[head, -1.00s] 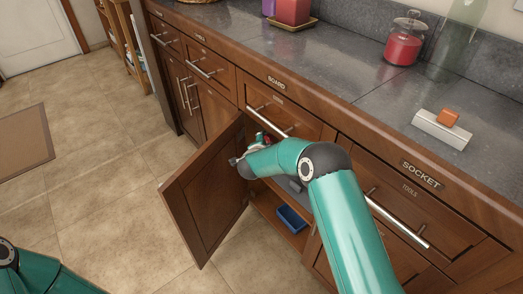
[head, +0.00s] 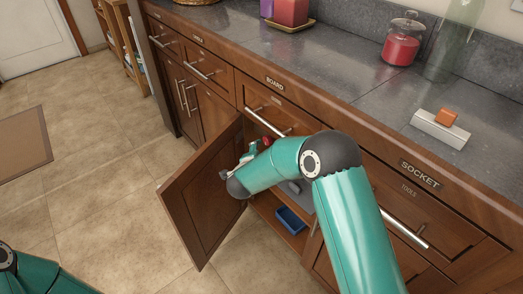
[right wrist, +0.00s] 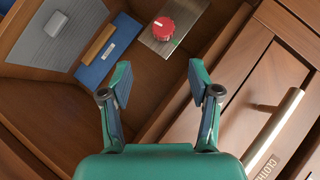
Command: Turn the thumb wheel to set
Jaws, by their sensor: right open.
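The red, ridged thumb wheel (right wrist: 163,28) sits on a metal plate (right wrist: 185,22) inside the cabinet, with a white mark on its face. It shows in the right wrist view at the top, beyond my fingertips. In the head view a small bit of red (head: 266,141) shows by the cabinet opening. My right gripper (right wrist: 158,78) is open and empty, its two fingers apart below the wheel in the picture and not touching it. In the head view the right gripper (head: 248,152) is mostly hidden behind my arm. My left gripper is out of view.
The cabinet door (head: 203,195) stands open to the left of my right arm. A blue tray (head: 291,220) lies low in the cabinet. A grey slotted panel (right wrist: 58,30) shows in the wrist view. A drawer handle (right wrist: 272,130) is close on the right.

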